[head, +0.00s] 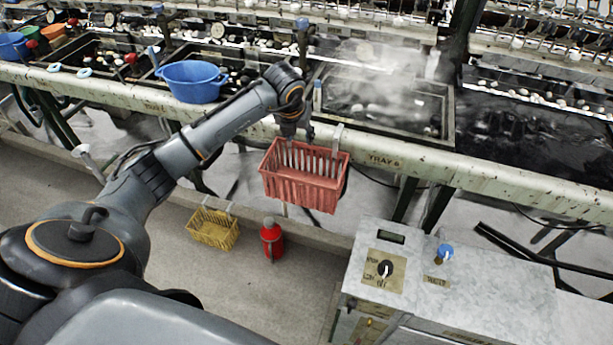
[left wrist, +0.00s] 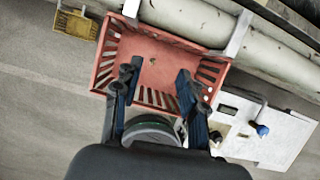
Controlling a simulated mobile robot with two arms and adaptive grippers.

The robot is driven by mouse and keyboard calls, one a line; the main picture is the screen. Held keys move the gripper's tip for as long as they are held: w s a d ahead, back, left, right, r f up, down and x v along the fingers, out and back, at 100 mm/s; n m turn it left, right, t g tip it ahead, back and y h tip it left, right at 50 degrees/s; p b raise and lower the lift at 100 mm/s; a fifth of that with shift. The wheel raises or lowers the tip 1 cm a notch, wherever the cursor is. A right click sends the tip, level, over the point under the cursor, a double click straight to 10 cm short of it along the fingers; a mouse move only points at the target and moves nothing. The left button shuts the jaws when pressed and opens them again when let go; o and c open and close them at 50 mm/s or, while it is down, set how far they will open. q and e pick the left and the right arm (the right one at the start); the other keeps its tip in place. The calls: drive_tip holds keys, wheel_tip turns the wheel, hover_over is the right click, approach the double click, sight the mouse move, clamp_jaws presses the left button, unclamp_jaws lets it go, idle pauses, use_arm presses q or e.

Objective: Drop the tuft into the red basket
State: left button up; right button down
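The red basket (head: 303,180) hangs from the rail below the trays; in the left wrist view (left wrist: 104,74) I look down into it. My left gripper (head: 297,134) is over the basket's back rim. In the left wrist view its two fingers (left wrist: 156,82) stand wide apart, with nothing visible held between them. A small brownish speck (left wrist: 153,61) shows on the basket floor; it is too small to tell whether it is the tuft. My right gripper is not in view.
A yellow basket (head: 213,229) and a red extinguisher-like bottle (head: 272,239) are below left. A blue basin (head: 192,82) sits on the rail. A control cabinet (head: 450,275) stands at right. Steam rises from a dark tray (head: 385,105) behind the basket.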

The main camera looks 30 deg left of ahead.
use_arm(q)
drive_tip(key=v, duration=1.2)
drive_tip(key=shift+d, duration=0.15)
